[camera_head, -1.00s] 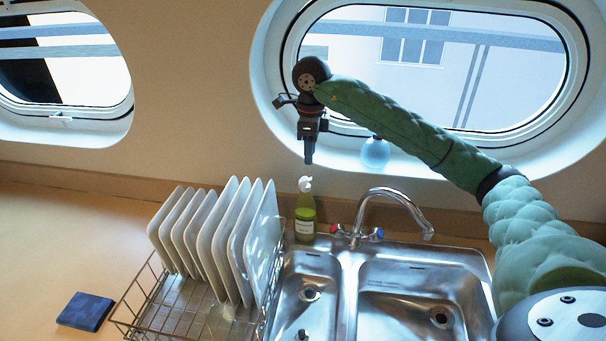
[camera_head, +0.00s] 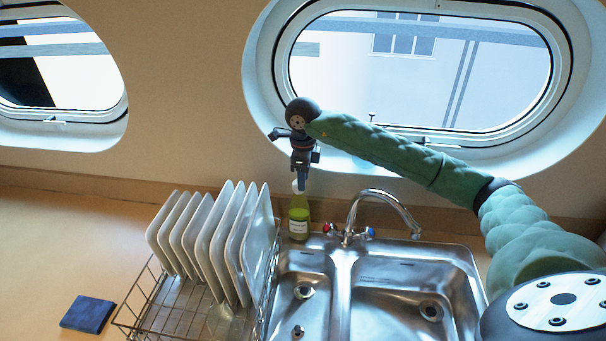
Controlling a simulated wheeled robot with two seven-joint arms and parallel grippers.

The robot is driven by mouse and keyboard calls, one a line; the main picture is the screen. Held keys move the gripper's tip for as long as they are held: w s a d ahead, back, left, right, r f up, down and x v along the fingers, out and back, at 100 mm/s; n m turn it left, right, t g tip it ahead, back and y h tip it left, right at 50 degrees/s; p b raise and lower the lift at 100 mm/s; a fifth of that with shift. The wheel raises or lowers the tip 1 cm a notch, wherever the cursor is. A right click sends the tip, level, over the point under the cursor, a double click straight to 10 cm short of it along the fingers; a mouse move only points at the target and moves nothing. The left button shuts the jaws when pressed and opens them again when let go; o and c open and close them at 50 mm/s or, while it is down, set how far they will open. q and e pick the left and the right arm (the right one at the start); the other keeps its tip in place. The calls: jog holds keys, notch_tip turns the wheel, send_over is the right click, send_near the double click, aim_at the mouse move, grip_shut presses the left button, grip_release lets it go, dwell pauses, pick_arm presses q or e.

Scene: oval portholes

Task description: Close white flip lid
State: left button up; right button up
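A green bottle (camera_head: 299,222) with a pale label stands upright behind the sink's left basin, left of the tap. Its white flip lid (camera_head: 296,187) is at the top, partly hidden by my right gripper (camera_head: 302,187). My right gripper points down right at the lid, its fingers overlapping it in the picture. I cannot tell whether they touch it. The fingers look close together, but their gap is not clear from here. My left gripper is out of view.
A wire rack (camera_head: 148,312) with several white plates (camera_head: 215,235) stands left of the sink. The chrome tap (camera_head: 383,200) with red and blue knobs is right of the bottle. The double sink (camera_head: 395,300) is empty.

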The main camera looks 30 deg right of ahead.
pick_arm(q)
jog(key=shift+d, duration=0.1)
pick_arm(e)
grip_shut()
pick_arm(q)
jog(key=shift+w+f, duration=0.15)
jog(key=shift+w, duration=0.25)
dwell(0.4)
